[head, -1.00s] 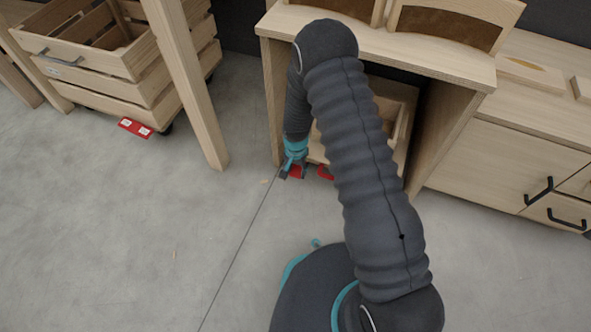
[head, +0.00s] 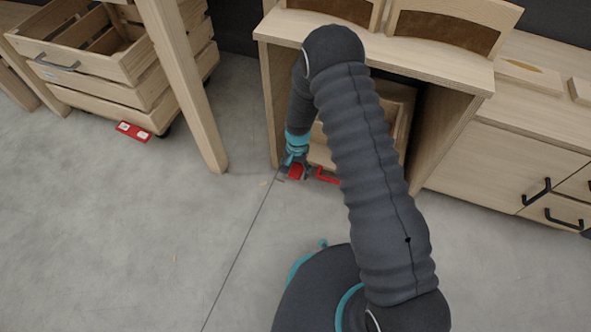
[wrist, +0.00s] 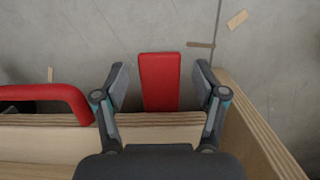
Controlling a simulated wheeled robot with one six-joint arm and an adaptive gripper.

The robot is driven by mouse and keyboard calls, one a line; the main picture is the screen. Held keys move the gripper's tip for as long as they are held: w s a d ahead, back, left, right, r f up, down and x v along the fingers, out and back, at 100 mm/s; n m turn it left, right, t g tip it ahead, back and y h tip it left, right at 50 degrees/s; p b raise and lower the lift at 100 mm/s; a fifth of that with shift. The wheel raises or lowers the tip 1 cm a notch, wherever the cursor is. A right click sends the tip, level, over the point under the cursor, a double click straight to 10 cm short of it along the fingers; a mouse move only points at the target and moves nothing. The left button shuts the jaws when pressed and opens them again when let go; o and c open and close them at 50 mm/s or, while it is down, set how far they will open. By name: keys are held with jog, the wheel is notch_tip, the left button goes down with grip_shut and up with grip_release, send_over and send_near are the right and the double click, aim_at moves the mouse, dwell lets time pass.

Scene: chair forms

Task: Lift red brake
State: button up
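The red brake (wrist: 159,82) is a flat red pedal that sticks out at the foot of a wooden crate (wrist: 150,134) in the wrist view. In the head view the brake (head: 297,171) is small and partly covered by my gripper (head: 296,169). In the wrist view my gripper (wrist: 162,78) is open, with one finger on each side of the brake. A gap shows between each finger and the pad. I cannot tell how high the fingers are relative to it.
A red tubular handle (wrist: 50,92) lies left of my gripper. A wooden panel (wrist: 258,130) stands close on the right. The crate is under a wooden table (head: 385,58). Another crate (head: 95,58) with a red pedal (head: 133,131) is at left. The floor in front is clear.

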aim_at(296, 171)
jog(key=shift+w+d+r, duration=0.1)
jog(key=shift+w+r, duration=0.05)
jog(key=shift+r, duration=1.1)
jog(key=shift+w+a+r, duration=0.1)
jog(key=shift+w+r, duration=0.05)
jog(key=shift+r, duration=1.05)
jog(key=shift+w+d+r, duration=0.1)
jog(key=shift+w+r, duration=0.05)
jog(key=shift+r, duration=1.1)
